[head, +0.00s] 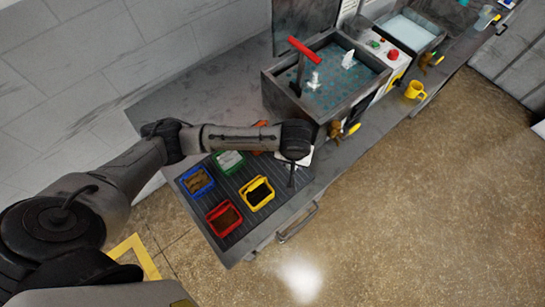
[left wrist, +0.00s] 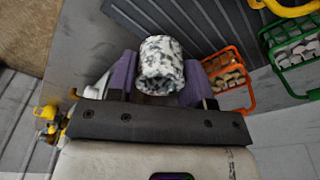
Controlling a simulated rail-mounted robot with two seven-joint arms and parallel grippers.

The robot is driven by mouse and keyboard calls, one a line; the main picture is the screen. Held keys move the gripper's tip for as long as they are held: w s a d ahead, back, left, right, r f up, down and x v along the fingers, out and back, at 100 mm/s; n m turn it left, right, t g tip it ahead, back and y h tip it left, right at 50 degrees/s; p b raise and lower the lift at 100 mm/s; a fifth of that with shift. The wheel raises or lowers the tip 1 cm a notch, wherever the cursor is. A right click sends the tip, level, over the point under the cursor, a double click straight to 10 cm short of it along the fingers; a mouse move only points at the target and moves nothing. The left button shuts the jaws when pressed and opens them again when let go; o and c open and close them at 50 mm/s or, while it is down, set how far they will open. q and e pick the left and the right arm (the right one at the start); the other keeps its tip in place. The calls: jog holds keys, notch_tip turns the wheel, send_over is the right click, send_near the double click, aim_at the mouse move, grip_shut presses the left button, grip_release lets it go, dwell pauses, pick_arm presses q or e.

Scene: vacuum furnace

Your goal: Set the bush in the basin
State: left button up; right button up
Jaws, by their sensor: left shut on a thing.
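The bush (left wrist: 161,64) is a short cylinder speckled black and white. In the left wrist view it sits between the purple fingers of my left gripper (left wrist: 160,78), which is shut on it. In the head view my left arm reaches over the near counter, and its wrist hides the bush and fingers. A square grey-walled tank with a teal floor (head: 338,92) stands beyond the arm, and a smaller pale-filled basin (head: 408,32) is farther back. I cannot tell which is the task's basin. My right gripper is not in view.
Blue (head: 198,181), green (head: 229,161), red (head: 223,218) and yellow (head: 258,193) bins stand on the ribbed mat; an orange basket (left wrist: 229,78) shows in the wrist view. A red-handled lever (head: 304,50) rises from the tank.

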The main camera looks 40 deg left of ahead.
pick_arm(q)
send_over(277, 163)
notch_tip(277, 163, down, 4)
jog(key=shift+s+d+r, duration=0.1)
jog(key=shift+r, duration=0.15)
jog(key=shift+f+b, duration=0.35)
jog(key=shift+f, duration=1.6)
jog(key=shift+f, duration=0.2)
jog(key=o, duration=1.2)
